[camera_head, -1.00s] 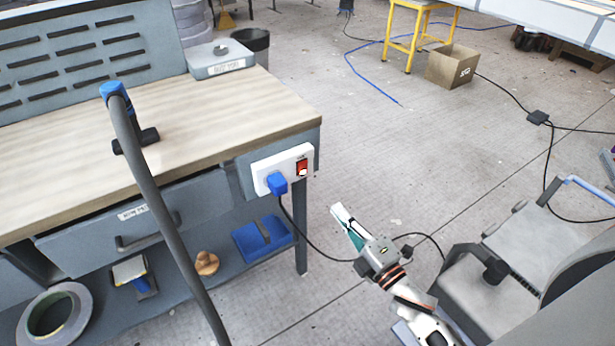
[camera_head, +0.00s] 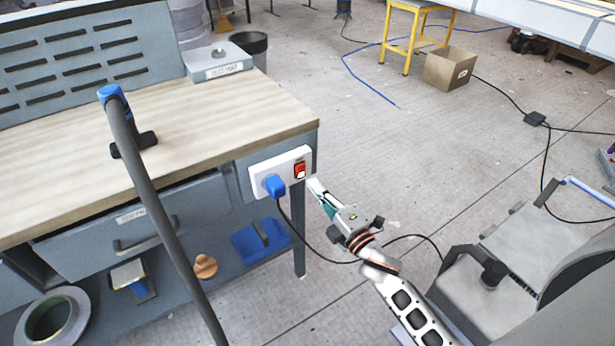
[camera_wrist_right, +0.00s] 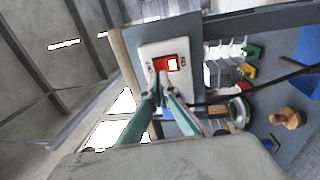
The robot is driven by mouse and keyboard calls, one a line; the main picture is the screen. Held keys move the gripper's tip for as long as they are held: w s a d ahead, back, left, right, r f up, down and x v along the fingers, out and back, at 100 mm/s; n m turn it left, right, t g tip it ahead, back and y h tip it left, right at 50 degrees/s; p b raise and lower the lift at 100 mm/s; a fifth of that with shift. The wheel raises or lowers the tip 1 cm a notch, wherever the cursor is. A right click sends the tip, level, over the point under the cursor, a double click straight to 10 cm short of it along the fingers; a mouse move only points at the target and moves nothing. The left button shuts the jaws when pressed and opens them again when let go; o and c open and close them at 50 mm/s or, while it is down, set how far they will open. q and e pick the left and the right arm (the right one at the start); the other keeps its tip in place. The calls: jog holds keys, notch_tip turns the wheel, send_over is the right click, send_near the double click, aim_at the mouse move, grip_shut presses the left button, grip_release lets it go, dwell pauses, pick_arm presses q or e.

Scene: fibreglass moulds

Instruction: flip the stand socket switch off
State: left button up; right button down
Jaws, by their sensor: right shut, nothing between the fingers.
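The stand socket (camera_head: 281,171) is a white box on the end of the workbench's front, with a blue plug (camera_head: 274,186) in its left part. Its red switch (camera_head: 300,170) is at the right end. In the right wrist view the red switch (camera_wrist_right: 166,64) shows a bright patch on its right half. My right gripper (camera_head: 314,184) is shut and empty, its fingertips just below and right of the switch. In the wrist view its fingertips (camera_wrist_right: 160,82) are close under the switch; I cannot tell whether they touch. My left gripper is not in view.
A cable hangs from the plug and loops behind my right gripper. The wooden benchtop (camera_head: 200,130) lies above the socket, and a blue tray (camera_head: 262,240) sits on the lower shelf. A grey chair-like object (camera_head: 500,260) stands at the right. Open floor lies beyond.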

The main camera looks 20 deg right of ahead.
aim_at(302, 167)
jog(key=x, duration=0.4)
jog(key=shift+w, duration=0.15)
jog(key=shift+w+a+r, duration=0.1)
jog(key=shift+w+r, duration=0.2)
jog(key=shift+w, duration=0.1)
jog(key=shift+s, duration=0.1)
